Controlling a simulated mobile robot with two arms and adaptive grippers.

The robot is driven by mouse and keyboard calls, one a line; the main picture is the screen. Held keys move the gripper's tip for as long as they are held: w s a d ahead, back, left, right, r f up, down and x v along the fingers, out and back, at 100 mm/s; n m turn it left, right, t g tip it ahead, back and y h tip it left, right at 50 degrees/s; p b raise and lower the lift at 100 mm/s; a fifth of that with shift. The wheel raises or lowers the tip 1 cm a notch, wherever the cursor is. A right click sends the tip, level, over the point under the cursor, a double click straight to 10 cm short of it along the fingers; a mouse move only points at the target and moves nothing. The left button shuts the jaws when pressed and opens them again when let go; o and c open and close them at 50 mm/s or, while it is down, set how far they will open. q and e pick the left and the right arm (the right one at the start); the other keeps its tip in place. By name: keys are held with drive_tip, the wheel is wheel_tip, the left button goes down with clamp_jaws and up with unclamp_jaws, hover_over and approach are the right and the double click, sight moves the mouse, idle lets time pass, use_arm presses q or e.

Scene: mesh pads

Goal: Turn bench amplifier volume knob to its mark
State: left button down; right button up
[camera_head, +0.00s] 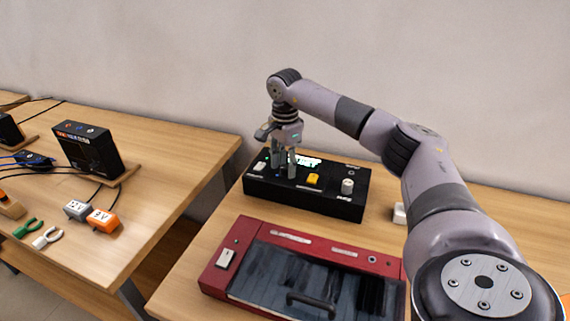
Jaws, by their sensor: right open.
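A black box (328,204), which looks like the bench amplifier, sits near the back of the right table. Its top carries a pale round knob (347,186) at the right, a yellow-orange control (313,180) in the middle and a pale switch (260,167) at the left. My right gripper (284,170) points down at the left-middle part of the box top, left of the yellow-orange control. It is open, its fingers apart. They hide what lies between and behind them, and I cannot tell whether they touch the box. The volume mark is too small to make out. My left gripper is out of view.
A red case (230,242) with a dark lid and handle lies in front of the box. A small white object (399,212) sits right of it, partly behind my right arm. A separate left table holds a black device (88,150), plugs and cables; a gap separates the tables.

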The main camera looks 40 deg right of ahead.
drive_tip(key=shift+f, duration=0.15)
drive_tip(key=shift+c, duration=0.4)
clamp_jaws()
